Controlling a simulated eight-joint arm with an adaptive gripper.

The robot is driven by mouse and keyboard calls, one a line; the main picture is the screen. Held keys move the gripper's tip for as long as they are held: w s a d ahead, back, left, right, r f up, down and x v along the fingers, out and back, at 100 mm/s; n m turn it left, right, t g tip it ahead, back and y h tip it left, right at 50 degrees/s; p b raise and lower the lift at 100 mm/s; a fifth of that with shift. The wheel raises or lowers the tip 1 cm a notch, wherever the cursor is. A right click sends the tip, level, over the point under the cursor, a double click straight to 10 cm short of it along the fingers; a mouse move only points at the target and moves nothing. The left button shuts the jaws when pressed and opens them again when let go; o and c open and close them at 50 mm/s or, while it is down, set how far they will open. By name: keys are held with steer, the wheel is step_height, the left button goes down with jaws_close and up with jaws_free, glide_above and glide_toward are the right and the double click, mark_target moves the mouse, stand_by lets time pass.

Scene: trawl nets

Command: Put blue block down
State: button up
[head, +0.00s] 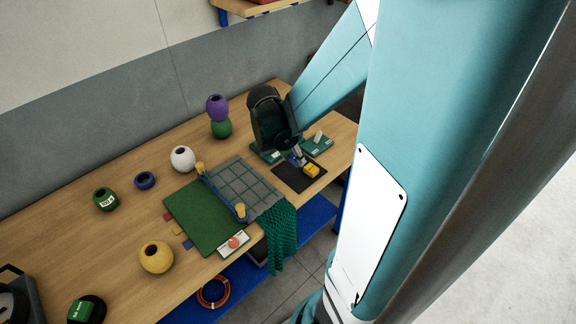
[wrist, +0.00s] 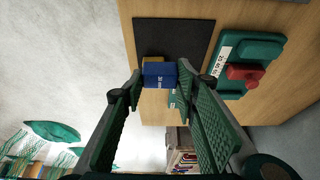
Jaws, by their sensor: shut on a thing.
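The blue block (wrist: 159,80) is between the fingertips of my gripper (wrist: 160,84) in the wrist view, with pale lettering on its face. My gripper is shut on it. In the head view my gripper (head: 299,160) points down over the back part of the black mat (head: 288,178), and the blue block (head: 292,159) shows only in part there. A yellow block (head: 311,170) stands on the mat just beside the fingertips; it shows partly behind the blue block in the wrist view (wrist: 153,60). I cannot tell whether the blue block touches the mat.
A green tray (wrist: 262,49) with a red piece (wrist: 245,74) lies beside the mat. Left of the mat are a grey grid panel (head: 243,182), a green net (head: 281,232) over the table edge, and several round floats, one purple (head: 217,106). The mat's front part is bare.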

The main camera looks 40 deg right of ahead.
steer(key=w+d, duration=0.1)
steer(key=w, duration=0.6)
steer(key=shift+d+p, duration=0.3)
steer(key=shift+f+b, duration=0.4)
steer(key=shift+f, duration=2.45)
steer(key=shift+f+b, duration=0.3)
steer(key=shift+f, duration=1.75)
steer(key=shift+f, duration=0.15)
steer(key=o, duration=0.6)
